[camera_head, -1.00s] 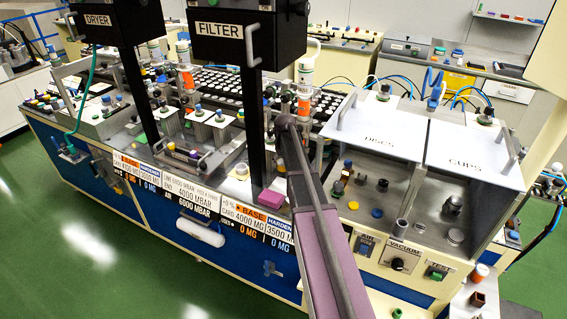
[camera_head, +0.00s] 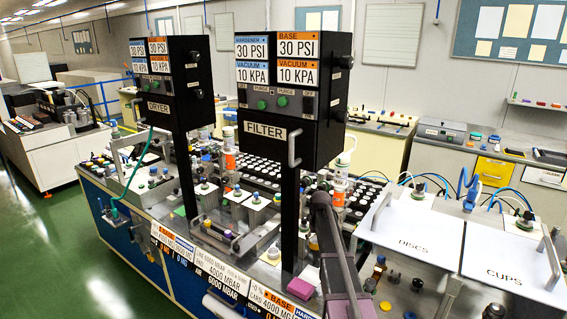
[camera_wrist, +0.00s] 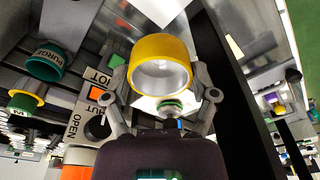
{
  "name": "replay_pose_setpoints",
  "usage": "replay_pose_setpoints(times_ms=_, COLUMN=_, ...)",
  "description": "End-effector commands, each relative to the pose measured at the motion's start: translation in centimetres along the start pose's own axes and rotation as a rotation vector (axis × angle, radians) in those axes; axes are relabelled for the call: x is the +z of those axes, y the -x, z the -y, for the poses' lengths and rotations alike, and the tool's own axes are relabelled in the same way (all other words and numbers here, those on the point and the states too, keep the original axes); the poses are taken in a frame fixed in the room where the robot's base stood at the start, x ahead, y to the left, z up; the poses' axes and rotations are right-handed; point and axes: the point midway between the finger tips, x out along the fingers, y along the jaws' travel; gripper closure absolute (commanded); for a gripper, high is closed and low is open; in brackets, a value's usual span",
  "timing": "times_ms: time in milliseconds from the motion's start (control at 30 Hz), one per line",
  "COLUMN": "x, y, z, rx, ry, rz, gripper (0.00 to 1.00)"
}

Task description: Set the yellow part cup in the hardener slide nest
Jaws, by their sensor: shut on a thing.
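The yellow part cup (camera_wrist: 160,48) is in the wrist view, a wide yellow ring with a pale metallic inside. My gripper (camera_wrist: 162,82) is shut on it, with one finger on each side. In the head view my arm reaches toward the bench beside the FILTER post, but the fingers and the held cup cannot be made out there. I cannot pick out the hardener slide nest for certain in either view.
The black FILTER box (camera_head: 290,100) and its post stand just left of my arm. A DRYER box (camera_head: 175,85) stands farther left. White DISCS (camera_head: 408,228) and CUPS (camera_head: 505,250) covers lie to the right.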

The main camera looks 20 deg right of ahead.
Motion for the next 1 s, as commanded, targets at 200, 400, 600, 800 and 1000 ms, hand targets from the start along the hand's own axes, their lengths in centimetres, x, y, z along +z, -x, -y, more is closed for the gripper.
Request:
replay_pose_setpoints(times_ms=200, x=-0.4, y=3.5, z=0.0, rx=0.0, ry=0.0, rz=0.0, gripper=0.84)
replay_pose_setpoints(times_ms=400, x=-0.5, y=4.3, z=0.0, rx=0.0, ry=0.0, rz=0.0, gripper=0.84)
replay_pose_setpoints(times_ms=600, x=-0.5, y=4.3, z=0.0, rx=0.0, ry=0.0, rz=0.0, gripper=0.84)
replay_pose_setpoints(times_ms=800, x=-0.5, y=4.3, z=0.0, rx=0.0, ry=0.0, rz=0.0, gripper=0.84)
replay_pose_setpoints(times_ms=1000, x=-0.5, y=4.3, z=0.1, rx=0.0, ry=0.001, rz=0.0, gripper=0.84)
